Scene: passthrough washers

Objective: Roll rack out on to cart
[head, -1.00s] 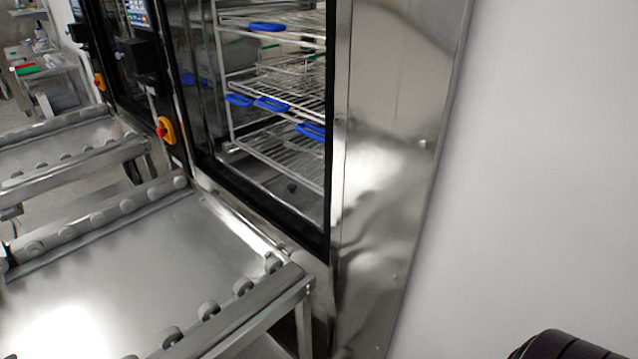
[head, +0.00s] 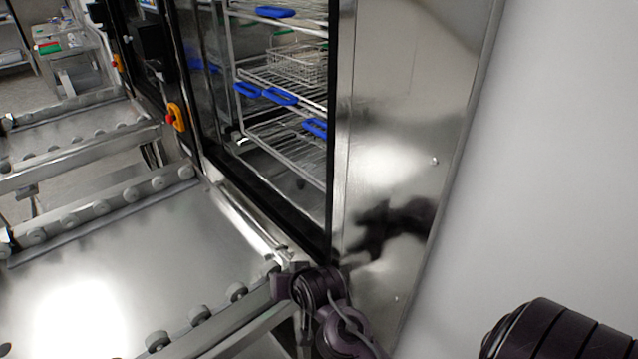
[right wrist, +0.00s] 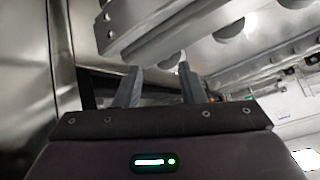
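The wire rack (head: 285,140), with several shelves and blue handles, stands inside the washer chamber behind its open doorway. The steel cart (head: 150,255), with rollers along both sides, stands in front of the washer opening. My left gripper is not in view.
The washer's steel side panel (head: 395,140) and a white wall (head: 560,130) close off the right. A red and yellow switch (head: 176,117) sits on the frame left of the doorway. A second roller cart (head: 75,135) stands farther left.

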